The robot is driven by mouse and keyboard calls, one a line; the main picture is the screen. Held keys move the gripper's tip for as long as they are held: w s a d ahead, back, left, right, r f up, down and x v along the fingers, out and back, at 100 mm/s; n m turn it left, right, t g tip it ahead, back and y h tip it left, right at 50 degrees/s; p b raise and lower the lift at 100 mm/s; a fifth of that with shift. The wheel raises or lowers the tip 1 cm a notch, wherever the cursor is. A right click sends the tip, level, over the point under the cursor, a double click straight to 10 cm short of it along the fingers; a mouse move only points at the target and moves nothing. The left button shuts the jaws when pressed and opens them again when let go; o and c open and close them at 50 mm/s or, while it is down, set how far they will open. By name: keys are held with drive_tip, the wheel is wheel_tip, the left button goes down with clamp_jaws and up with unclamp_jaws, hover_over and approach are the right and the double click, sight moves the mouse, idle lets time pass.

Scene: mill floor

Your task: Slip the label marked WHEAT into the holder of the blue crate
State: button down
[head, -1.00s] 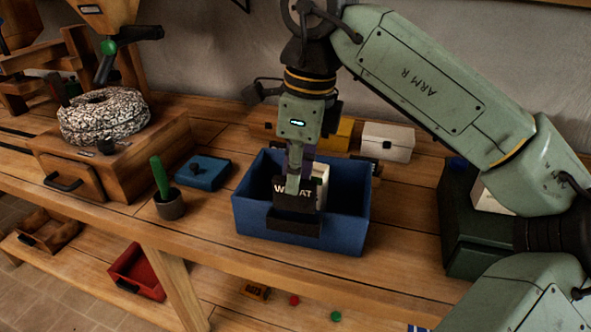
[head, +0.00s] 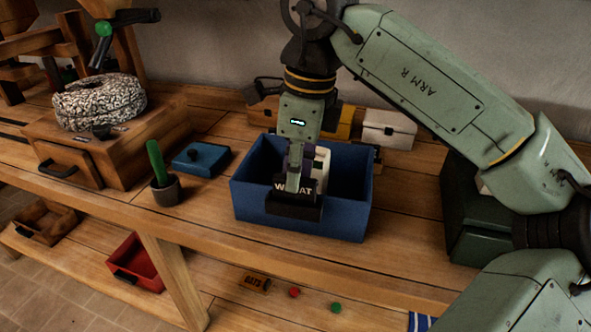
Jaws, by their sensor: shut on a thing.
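The blue crate (head: 345,216) stands on the workbench, with a black label holder (head: 293,206) on its front wall. The dark label marked WHEAT (head: 306,187) is upright at the holder; its middle letters are hidden by a finger. My gripper (head: 293,185) points down over the crate's front wall and is shut on the label. The label's lower edge meets the top of the holder in the picture and is hidden there; I cannot tell how deep it sits. A pale packet (head: 321,166) stands inside the crate behind the gripper.
An OATS label (head: 255,282) lies on the lower shelf. Bare bench lies right of the crate.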

drive_tip(key=c, duration=1.6)
unclamp_jaws()
drive_tip(key=shift+o, duration=0.2)
wheel_tip(320, 180, up, 12)
drive_tip(key=d, duration=0.1)
drive_tip(key=shift+s+d, duration=0.2)
